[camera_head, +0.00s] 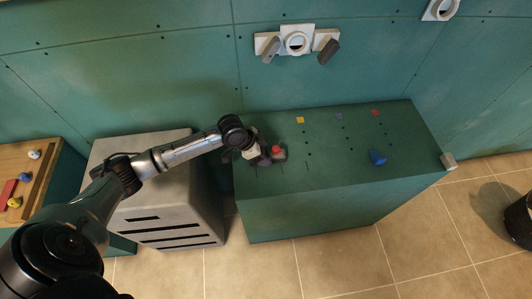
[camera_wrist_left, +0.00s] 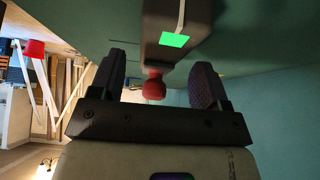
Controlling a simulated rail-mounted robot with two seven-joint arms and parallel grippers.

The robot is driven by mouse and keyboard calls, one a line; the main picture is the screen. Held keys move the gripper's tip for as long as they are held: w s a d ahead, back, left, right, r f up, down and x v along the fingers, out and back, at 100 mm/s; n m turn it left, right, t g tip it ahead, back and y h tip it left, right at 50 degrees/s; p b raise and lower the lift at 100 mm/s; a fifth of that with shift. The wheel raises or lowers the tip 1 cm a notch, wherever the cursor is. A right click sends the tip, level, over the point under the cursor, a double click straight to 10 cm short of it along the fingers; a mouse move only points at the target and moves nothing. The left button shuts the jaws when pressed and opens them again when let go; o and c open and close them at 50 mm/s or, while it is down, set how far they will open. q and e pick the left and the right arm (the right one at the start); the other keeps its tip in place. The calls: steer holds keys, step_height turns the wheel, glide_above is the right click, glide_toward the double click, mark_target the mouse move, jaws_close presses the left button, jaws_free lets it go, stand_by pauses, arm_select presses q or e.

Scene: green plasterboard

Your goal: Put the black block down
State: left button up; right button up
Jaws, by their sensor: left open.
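My left gripper (camera_head: 264,158) is low over the near-left part of the green bench top. It also shows in the left wrist view (camera_wrist_left: 158,78), with its two fingers spread apart. A dark block (camera_wrist_left: 172,22) with a bright green square patch and a red knob (camera_wrist_left: 153,87) lies just ahead of the fingers. The knob is between the fingers, with a gap on both sides. In the head view the red knob (camera_head: 277,150) shows beside the gripper, and the gripper partly hides the block. Whether the block touches the bench top is hard to tell. My right gripper is not in view.
The green bench (camera_head: 345,170) has a blue object (camera_head: 377,157), small yellow (camera_head: 300,120), blue and red squares, and rows of dark dots. A grey cabinet (camera_head: 180,205) stands at left, a dark bin (camera_head: 519,222) at far right.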

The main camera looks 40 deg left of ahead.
arm_select(q)
steer(key=p+v, duration=0.2)
steer(key=v, duration=0.8)
steer(key=shift+g, duration=0.4)
steer(key=s+d+f, duration=0.1)
steer(key=s+d, duration=0.1)
steer(key=s+d+f, duration=0.1)
steer(key=d+f, duration=0.1)
steer(key=s+d+f, duration=0.2)
steer(key=d, duration=0.1)
steer(key=shift+s+f, duration=0.15)
steer(key=shift+s, duration=0.15)
steer(key=s+d+f+n+y, duration=0.1)
steer(key=s+d+n+y, duration=0.1)
steer(key=s, duration=0.7)
steer(key=s+d+f+n+y, duration=0.1)
steer(key=s+d+n, duration=0.3)
steer(key=s, duration=0.6)
steer(key=shift+d+g+y, duration=0.3)
steer(key=shift+d+y, duration=0.3)
steer(key=shift+f, duration=0.1)
step_height(320, 180, up, 33)
steer(key=p, duration=3.2)
steer(key=shift+f, duration=0.25)
steer(key=shift+f, duration=0.1)
